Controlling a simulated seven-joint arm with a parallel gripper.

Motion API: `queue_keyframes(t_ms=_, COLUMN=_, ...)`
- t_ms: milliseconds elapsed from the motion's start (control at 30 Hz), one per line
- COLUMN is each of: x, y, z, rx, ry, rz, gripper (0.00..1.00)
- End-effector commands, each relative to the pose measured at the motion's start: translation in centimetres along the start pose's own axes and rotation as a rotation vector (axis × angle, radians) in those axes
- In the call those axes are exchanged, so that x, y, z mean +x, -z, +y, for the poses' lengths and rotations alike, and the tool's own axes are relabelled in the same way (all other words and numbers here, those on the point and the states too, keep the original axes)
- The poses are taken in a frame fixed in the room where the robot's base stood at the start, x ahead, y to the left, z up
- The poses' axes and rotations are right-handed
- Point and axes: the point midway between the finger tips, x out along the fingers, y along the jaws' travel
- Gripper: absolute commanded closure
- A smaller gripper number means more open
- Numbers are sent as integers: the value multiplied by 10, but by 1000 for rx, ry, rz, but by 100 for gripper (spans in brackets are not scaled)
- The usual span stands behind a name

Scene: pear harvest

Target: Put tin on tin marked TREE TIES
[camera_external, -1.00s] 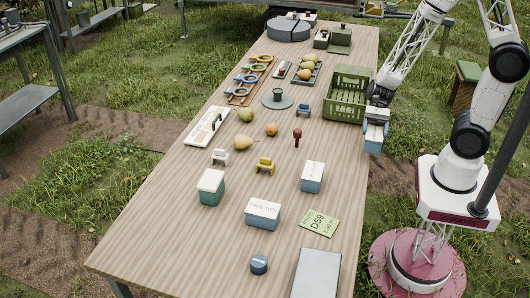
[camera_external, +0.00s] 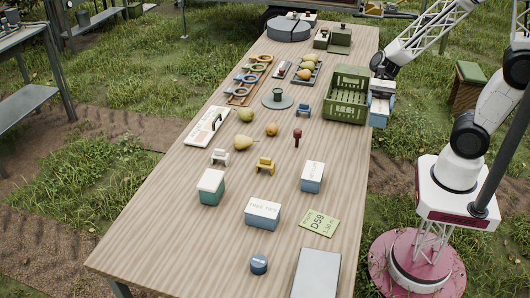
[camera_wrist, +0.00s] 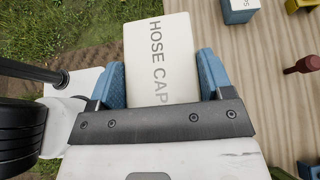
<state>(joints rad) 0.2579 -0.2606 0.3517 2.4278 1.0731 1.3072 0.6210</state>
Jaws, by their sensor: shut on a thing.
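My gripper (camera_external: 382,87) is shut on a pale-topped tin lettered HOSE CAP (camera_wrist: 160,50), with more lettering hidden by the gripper. Its blue fingers (camera_wrist: 161,78) sit on both sides of this tin. In the external view the held tin (camera_external: 379,112) is at the table's right edge, beside the green crate. The tin marked TREE TIES (camera_external: 262,214), white-topped with blue-grey sides, stands upright on the near middle of the table. Its top looks bare. My gripper is well behind it and to its right.
Another white-topped blue tin (camera_external: 312,176) and a green tin (camera_external: 210,187) stand near the TREE TIES tin.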

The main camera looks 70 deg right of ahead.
Motion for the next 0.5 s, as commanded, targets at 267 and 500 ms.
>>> queue_keyframes(t_ms=267, x=16, y=-7, z=-23, rx=-4, ry=-2, rz=5, gripper=57)
queue_keyframes(t_ms=500, x=37, y=-19, z=-51, rx=-10, ry=-2, rz=10, gripper=57)
